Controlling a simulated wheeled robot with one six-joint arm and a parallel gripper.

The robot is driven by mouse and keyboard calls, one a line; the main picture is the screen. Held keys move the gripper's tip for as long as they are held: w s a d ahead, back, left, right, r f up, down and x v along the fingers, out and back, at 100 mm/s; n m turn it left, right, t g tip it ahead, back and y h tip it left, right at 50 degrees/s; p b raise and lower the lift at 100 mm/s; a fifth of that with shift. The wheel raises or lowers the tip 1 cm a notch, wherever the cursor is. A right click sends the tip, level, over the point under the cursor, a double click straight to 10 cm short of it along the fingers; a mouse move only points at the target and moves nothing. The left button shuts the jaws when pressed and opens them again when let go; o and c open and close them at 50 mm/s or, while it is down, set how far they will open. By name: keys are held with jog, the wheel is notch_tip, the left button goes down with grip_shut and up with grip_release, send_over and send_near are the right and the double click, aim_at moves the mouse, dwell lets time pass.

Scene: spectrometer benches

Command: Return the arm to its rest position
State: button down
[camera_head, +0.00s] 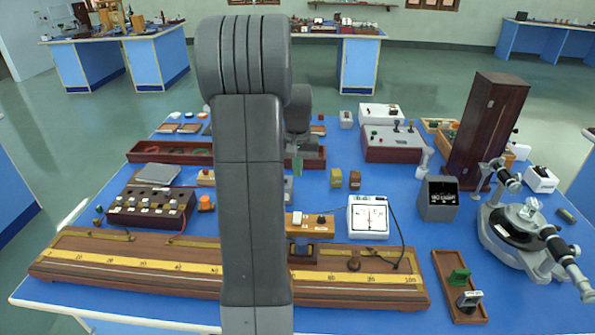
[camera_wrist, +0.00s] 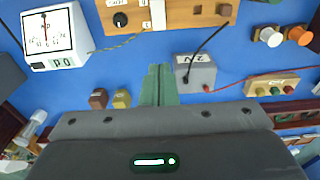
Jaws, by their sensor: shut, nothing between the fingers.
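My grey arm rises in the middle of the head view and bends over at the top. My gripper (camera_wrist: 158,84) shows in the wrist view as two greenish fingers pressed together, with nothing between them. In the head view only a small part of my gripper (camera_head: 297,165) shows beside the upright arm link. It is over the middle of the blue bench (camera_head: 380,268), apart from the things on it as far as I can see. The arm hides part of the bench behind it.
A metre-scale board (camera_head: 120,262) lies along the front edge. A white meter (camera_head: 369,217) stands right of the arm; it also shows in the wrist view (camera_wrist: 57,35). A grey 2V box (camera_wrist: 196,72) is near the fingers. A spectrometer (camera_head: 525,225) and tall wooden box (camera_head: 487,130) stand right.

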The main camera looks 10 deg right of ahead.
send_over(297, 216)
jog(key=f, duration=0.9)
jog(key=shift+w+d+f, duration=0.1)
jog(key=shift+w+f, duration=0.1)
jog(key=shift+f, duration=0.05)
jog(key=shift+w+f+b, duration=0.1)
jog(key=shift+f+b, duration=0.1)
jog(key=shift+b, duration=0.35)
jog(key=shift+s+f+t+b, duration=0.1)
jog(key=shift+s+t+b, duration=0.15)
jog(key=shift+b, duration=0.6)
notch_tip(297, 216, up, 7)
jog(key=shift+s, duration=0.35)
jog(key=shift+f, duration=0.1)
